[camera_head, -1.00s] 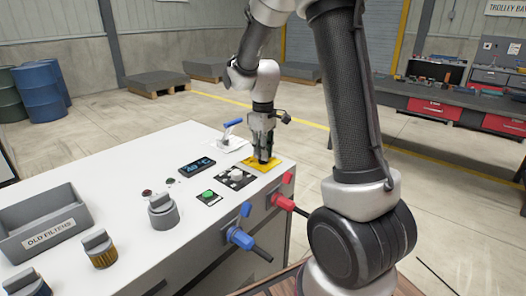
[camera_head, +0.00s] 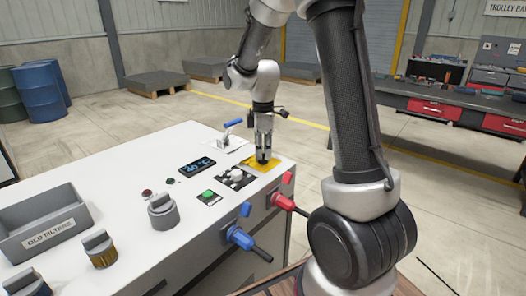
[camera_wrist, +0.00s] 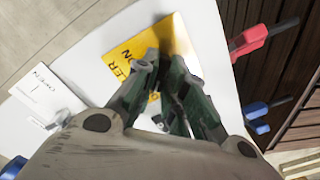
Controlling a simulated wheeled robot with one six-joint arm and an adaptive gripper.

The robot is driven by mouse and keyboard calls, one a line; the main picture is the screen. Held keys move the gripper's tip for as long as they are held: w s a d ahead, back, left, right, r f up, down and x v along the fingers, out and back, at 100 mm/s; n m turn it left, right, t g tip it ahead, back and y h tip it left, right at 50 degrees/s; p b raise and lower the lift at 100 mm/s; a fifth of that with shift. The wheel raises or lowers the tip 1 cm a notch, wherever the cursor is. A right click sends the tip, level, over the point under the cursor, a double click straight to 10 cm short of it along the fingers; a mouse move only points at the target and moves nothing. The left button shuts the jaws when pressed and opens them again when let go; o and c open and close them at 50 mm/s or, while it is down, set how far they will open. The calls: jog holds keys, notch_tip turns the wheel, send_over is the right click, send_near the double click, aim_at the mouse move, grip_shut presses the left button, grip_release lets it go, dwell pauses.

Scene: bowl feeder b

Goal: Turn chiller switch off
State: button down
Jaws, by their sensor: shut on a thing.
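A yellow plate (camera_head: 259,167) lies at the right end of the white console top. Its black lettering, ending in "ER", shows partly in the wrist view (camera_wrist: 125,52). My gripper (camera_head: 263,158) points straight down onto this plate. In the wrist view my gripper's dark fingers (camera_wrist: 168,75) are close together over the plate, with a small dark thing at their tips. I take this to be the chiller switch; my fingers mostly hide it, and I cannot read its position.
A blue lever (camera_head: 233,123) stands behind the plate. A white button (camera_head: 236,176), a green button (camera_head: 208,194) and a display reading 40 °C (camera_head: 197,167) are to the left. A red handle (camera_head: 284,202) and a blue handle (camera_head: 241,238) stick out from the console front.

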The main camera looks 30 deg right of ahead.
aim_at(263, 154)
dwell(0.4)
jog(key=c, duration=1.5)
grip_release()
jog(key=shift+r, duration=0.1)
notch_tip(263, 154, up, 12)
jog(key=shift+f, duration=0.1)
